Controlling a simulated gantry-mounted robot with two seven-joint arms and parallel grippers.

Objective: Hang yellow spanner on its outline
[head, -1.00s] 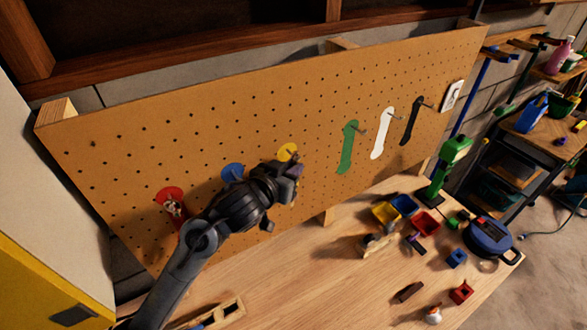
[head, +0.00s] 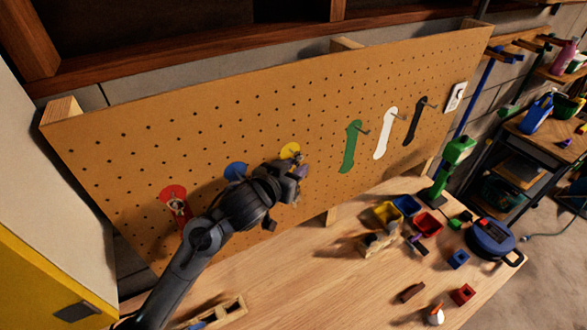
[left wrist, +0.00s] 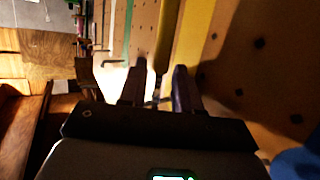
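The yellow outline (head: 289,150) is on the pegboard, between the blue and green outlines; its lower part is hidden behind my left gripper (head: 298,172). In the left wrist view, the outline is a broad yellow strip (left wrist: 196,45) on the board. A narrower yellow bar, which looks like the yellow spanner (left wrist: 162,45), runs down between the fingertips of my left gripper (left wrist: 158,85). The fingers appear closed on it, close in front of the board beside the strip. Its lower end is hidden. My right gripper is in neither view.
Blue (head: 235,170) and red (head: 172,192) outlines lie left; green (head: 350,147), white (head: 385,135) and black (head: 415,122) ones lie right, with pegs sticking out. The workbench (head: 290,275) below holds small bins, a green tool (head: 453,160) and loose blocks; its front middle is bare.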

